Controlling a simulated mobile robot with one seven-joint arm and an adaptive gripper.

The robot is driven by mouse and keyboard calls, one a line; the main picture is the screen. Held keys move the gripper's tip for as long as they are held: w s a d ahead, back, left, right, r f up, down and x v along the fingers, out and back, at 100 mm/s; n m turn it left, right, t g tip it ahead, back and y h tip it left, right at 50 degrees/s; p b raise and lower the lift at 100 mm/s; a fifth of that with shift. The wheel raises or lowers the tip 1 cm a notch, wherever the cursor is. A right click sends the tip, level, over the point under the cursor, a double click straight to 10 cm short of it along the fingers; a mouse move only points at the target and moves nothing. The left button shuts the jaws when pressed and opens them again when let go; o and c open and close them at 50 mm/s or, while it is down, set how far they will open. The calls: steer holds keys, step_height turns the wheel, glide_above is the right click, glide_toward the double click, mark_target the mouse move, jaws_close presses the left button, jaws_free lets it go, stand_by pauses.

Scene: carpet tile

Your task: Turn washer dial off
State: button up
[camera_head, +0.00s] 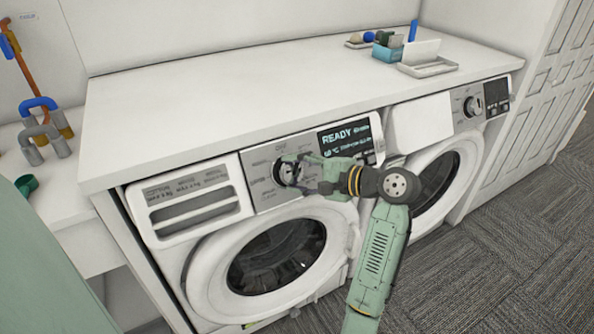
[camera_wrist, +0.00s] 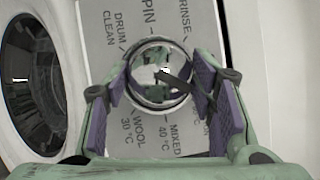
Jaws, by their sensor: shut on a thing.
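The washer (camera_head: 185,235) on the left has a grey control panel with a round silver dial (camera_head: 284,173). My gripper (camera_head: 297,172) reaches the dial from the right and is shut on it. In the wrist view the dial (camera_wrist: 158,70) sits between the two purple-padded fingers of my gripper (camera_wrist: 160,92). A dark mark on the dial runs toward the lower right in that view. Labels around it read SPIN, RINSE, DRUM CLEAN, WOOL 30 °C and MIXED 40 °C. The fingers hide part of the label ring. The display (camera_head: 345,140) is lit and reads READY.
A second machine (camera_head: 440,170) with its own dial (camera_head: 472,106) stands to the right. A white countertop (camera_head: 230,95) runs above both and carries a blue box (camera_head: 388,53) and a tray (camera_head: 428,68). Blue and grey pipe-like items (camera_head: 42,128) stand at the left. Carpet floor (camera_head: 500,250) is clear at the right.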

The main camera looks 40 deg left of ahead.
steer(key=n+h, duration=0.1)
steer(key=n, duration=0.2)
steer(key=shift+r+n+h, duration=0.1)
steer(key=shift+n+h, duration=0.2)
steer(key=shift+a+n+h, duration=0.1)
steer(key=shift+n+h, duration=0.7)
steer(key=shift+n, duration=0.7)
steer(key=o, duration=1.1)
steer(key=shift+r, duration=0.1)
steer(key=shift+o, duration=0.2)
steer(key=v, duration=1.2)
